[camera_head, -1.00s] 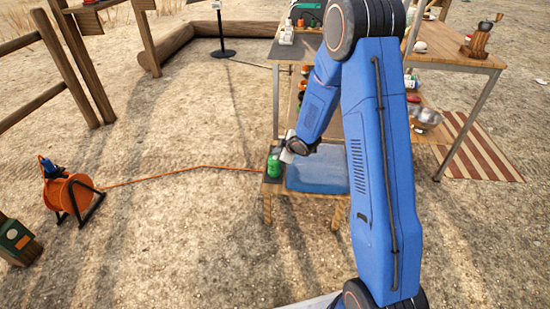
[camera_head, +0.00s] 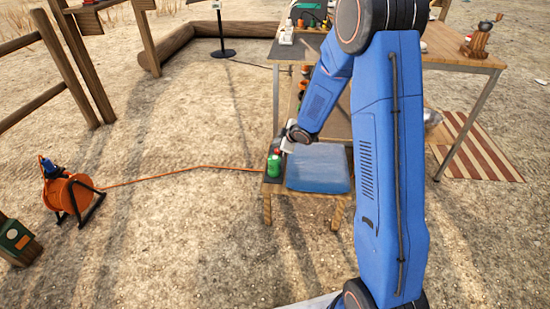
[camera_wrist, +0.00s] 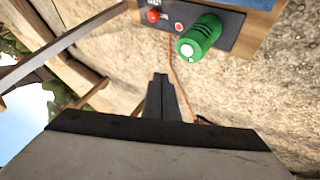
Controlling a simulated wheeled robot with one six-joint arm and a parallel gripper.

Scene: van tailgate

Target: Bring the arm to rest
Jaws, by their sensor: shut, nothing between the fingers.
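My blue arm spans the right half of the head view, bent at a high elbow. Its wrist hangs over the low wooden stand with the blue cushion (camera_head: 318,168). In the wrist view my gripper (camera_wrist: 160,82) is shut, its dark fingers together with nothing between them. In the head view the fingers are too small and hidden to make out. A green cylinder (camera_head: 274,165) stands on a dark panel at the stand's left end, just below my wrist. It also shows in the wrist view (camera_wrist: 199,36), apart from the fingers.
A wooden table (camera_head: 455,52) stands behind my arm, partly hidden by it. An orange cable reel (camera_head: 70,194) sits on the ground at left, its cable running to the stand. A red knob (camera_wrist: 153,16) is on the panel. Open ground lies left of the stand.

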